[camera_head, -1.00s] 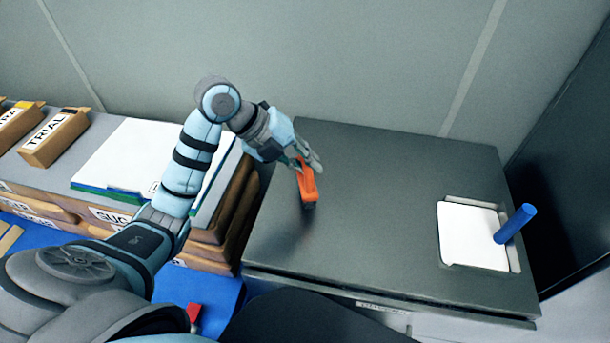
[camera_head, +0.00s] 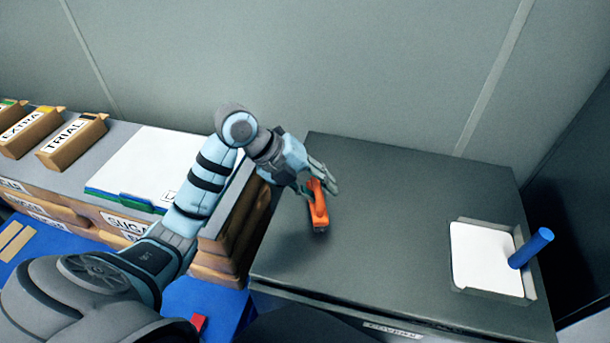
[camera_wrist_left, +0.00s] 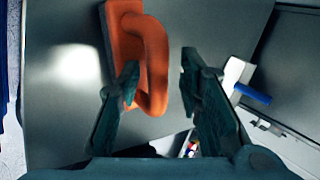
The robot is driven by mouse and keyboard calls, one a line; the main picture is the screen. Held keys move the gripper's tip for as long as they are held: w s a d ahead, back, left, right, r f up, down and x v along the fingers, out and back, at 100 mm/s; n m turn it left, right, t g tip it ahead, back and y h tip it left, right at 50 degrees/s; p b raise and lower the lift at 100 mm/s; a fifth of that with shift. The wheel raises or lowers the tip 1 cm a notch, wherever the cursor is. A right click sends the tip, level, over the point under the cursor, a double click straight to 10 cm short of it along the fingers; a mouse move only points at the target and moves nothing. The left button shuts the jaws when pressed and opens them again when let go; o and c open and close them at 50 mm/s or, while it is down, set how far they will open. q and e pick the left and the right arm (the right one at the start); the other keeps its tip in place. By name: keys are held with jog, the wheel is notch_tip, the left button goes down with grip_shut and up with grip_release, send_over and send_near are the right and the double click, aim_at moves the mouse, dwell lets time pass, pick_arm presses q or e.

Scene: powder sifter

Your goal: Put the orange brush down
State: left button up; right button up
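The orange brush (camera_head: 319,210) is on the dark grey top of a cabinet (camera_head: 400,200), near its left side. Its looped handle (camera_wrist_left: 157,65) shows large in the left wrist view, along with its dark edge. My left gripper (camera_head: 317,187) is over the brush, with its fingers spread. In the left wrist view one finger overlaps the handle's opening. The other finger stands to the right, with a clear gap between it and the handle. The underside of the brush is hidden. My right gripper is in neither view.
A recess with a white sheet (camera_head: 484,262) and a blue cylinder (camera_head: 531,248) are at the cabinet's right. Left are a white folder stack (camera_head: 150,165) and labelled boxes, including the TRIAL box (camera_head: 72,142). The cabinet's middle is clear.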

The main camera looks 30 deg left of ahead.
pick_arm(q)
jog(key=v, duration=1.1)
jog(key=shift+s+a+r+p, duration=0.2)
jog(key=shift+r+p, duration=0.05)
jog(key=shift+p, duration=0.15)
